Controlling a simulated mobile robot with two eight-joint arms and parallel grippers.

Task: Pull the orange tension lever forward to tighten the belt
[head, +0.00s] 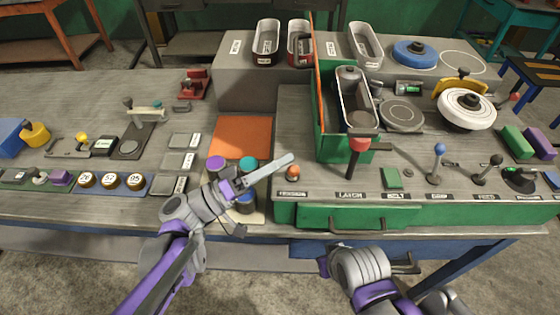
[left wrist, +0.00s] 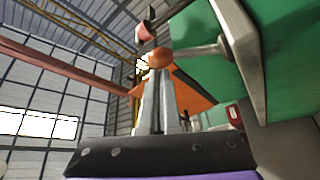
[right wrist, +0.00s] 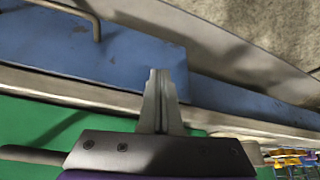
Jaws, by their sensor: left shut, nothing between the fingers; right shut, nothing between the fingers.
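The orange tension lever's knob (head: 293,173) shows in the head view at the left front of the green-sided station, just above the TENSION label (head: 292,194). In the left wrist view the orange knob (left wrist: 160,58) appears right beyond my fingertips, with a grey rod running from it toward the green panel. My left gripper (head: 291,158) is shut and empty, its tips just behind and above the knob in the head view; I cannot tell whether they touch. My right gripper (head: 412,262) is shut and empty in front of the bench, also seen in the right wrist view (right wrist: 159,72).
The red LATCH lever (head: 358,146) stands to the right of the orange knob, then a green BELT block (head: 392,178) and a blue-knobbed lever (head: 438,150). Colored cylinders (head: 216,163) stand left, under my left gripper. A green drawer (head: 375,218) is below the labels.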

